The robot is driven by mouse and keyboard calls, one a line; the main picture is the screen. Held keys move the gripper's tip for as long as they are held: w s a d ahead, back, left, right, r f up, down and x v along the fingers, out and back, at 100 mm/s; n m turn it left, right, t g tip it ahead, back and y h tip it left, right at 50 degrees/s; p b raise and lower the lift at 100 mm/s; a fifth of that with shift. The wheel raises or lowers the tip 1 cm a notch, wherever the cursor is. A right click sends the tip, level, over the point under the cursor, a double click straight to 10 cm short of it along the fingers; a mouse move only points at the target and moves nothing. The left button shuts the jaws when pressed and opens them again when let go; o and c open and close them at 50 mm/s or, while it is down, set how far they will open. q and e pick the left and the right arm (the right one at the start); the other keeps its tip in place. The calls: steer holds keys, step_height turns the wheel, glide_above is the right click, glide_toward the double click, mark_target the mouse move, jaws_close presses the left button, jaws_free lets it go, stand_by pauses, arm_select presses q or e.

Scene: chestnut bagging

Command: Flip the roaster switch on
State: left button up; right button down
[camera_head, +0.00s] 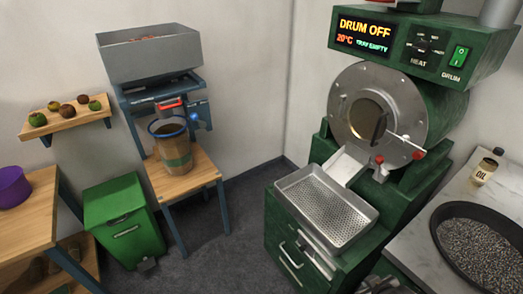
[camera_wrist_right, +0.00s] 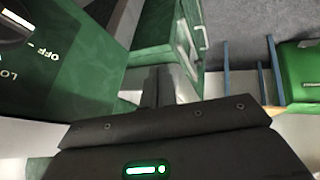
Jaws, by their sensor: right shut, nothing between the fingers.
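The green roaster (camera_head: 430,115) stands on the right in the head view. Its green DRUM rocker switch (camera_head: 459,56) is at the right end of the upper panel, beside the HEAT dial (camera_head: 424,45). The display (camera_head: 365,34) reads "DRUM OFF", "20°C" and what looks like "TRAY EMPTY". In the right wrist view the fingers (camera_wrist_right: 162,88) are shut and empty, with a dial (camera_wrist_right: 12,28) marked OFF at upper left. My left gripper is not in view.
A perforated metal tray (camera_head: 350,236) sits below the drum. A counter at right holds a dark pan (camera_head: 437,238) of small grains and an oil bottle (camera_head: 486,168). A green bin (camera_head: 124,222) and wooden stands are at left, with dark open floor between.

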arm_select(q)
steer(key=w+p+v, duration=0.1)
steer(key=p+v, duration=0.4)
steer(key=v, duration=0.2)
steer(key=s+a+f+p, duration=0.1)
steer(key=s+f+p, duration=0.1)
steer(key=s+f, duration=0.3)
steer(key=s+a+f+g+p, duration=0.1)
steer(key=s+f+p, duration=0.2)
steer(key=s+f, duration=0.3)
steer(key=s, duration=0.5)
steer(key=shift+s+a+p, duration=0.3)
arm_select(e)
steer(key=w+d+r+n+t, duration=0.3)
steer(key=w+r, duration=0.1)
steer(key=r, duration=1.5)
steer(key=w+d+r+n+t+h, duration=0.1)
steer(key=w+d+r+n+t, duration=0.2)
steer(key=r, duration=1.6)
steer(key=w+d+r+n+t, duration=0.3)
steer(key=w+r, duration=0.4)
steer(key=r, duration=1.2)
steer(key=shift+w+d+r+n+t, duration=0.15)
steer(key=shift+d+r+n+t, duration=0.1)
steer(key=shift+n+t, duration=0.4)
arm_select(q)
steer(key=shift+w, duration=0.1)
